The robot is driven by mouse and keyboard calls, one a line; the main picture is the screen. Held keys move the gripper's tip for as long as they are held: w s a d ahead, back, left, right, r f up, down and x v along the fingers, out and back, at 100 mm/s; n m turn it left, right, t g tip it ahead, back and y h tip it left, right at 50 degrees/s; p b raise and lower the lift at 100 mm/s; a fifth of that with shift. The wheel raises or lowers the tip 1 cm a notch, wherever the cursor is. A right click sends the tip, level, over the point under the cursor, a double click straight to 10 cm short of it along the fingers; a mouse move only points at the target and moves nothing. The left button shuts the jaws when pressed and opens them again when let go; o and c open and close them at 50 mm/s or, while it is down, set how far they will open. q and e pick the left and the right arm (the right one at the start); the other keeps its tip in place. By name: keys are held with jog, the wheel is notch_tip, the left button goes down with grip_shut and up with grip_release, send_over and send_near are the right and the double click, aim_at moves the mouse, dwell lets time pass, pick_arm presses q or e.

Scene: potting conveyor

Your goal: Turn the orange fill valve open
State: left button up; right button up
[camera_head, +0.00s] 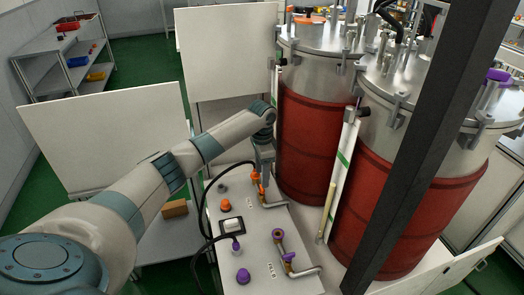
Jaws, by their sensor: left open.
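The orange valve (256,179) sits on a small metal pipe at the back of the white panel (254,252). My left arm reaches in from the left, and my left gripper (263,163) points down right over the orange valve. The gripper is open; its fingers are small and partly cover the valve, so I cannot tell whether they touch it. My right gripper is not in view.
An orange knob (226,205), a purple knob (243,276) and a purple-marked valve (289,257) are on the same panel. A black cable curves over its left side. Red-jacketed tanks (312,140) stand close to the right. A dark post (424,130) crosses the right side.

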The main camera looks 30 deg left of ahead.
pick_arm(q)
notch_tip(320, 180, up, 11)
jog(key=b, duration=0.2)
jog(key=shift+r, duration=0.2)
jog(key=shift+f, duration=0.1)
dwell(0.4)
